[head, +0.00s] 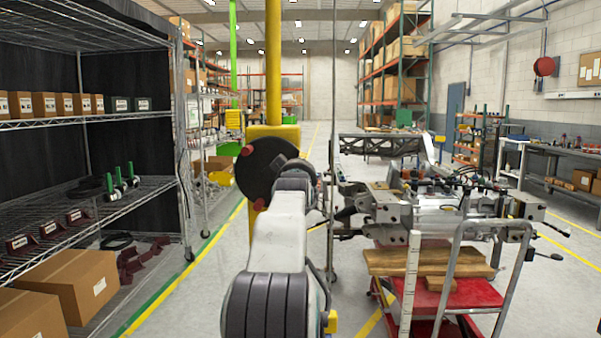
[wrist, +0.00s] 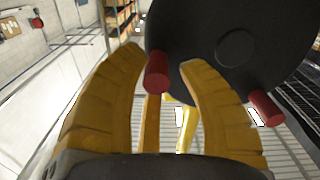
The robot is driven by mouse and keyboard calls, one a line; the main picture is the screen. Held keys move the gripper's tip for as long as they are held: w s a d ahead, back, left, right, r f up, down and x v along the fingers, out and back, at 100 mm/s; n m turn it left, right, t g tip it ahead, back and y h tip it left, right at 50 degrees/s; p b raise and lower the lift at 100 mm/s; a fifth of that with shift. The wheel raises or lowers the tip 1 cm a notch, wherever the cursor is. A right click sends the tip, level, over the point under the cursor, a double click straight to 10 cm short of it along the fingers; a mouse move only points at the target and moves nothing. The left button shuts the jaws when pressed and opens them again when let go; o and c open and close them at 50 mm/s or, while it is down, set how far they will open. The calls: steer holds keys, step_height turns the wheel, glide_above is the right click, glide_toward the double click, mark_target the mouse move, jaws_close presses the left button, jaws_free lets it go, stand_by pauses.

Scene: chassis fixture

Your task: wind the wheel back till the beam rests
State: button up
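The wheel is a black disc (head: 262,168) on the yellow post in the head view, with red handles on its face. In the wrist view the wheel (wrist: 262,25) fills the upper right. One red handle (wrist: 156,72) lies between my gripper's fingertips, with gaps to the right finger; whether the left finger touches it I cannot tell. Another red handle (wrist: 265,107) is right of the fingers. My gripper (wrist: 161,58) is open. In the head view my arm hides it. A dark lattice beam (head: 375,146) lies nearly level above the fixture; whether it rests on anything I cannot tell.
The yellow post (head: 273,70) stands behind the wheel. A wire shelf (head: 90,122) with boxes stands at the left. The metal fixture (head: 440,212) and a red cart (head: 455,285) stand at the right. Open floor (head: 210,290) lies between the shelf and my arm.

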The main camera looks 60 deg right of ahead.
steer(key=shift+o, duration=0.8)
steer(key=shift+f, duration=0.1)
steer(key=shift+s, duration=0.1)
steer(key=v, duration=1.2)
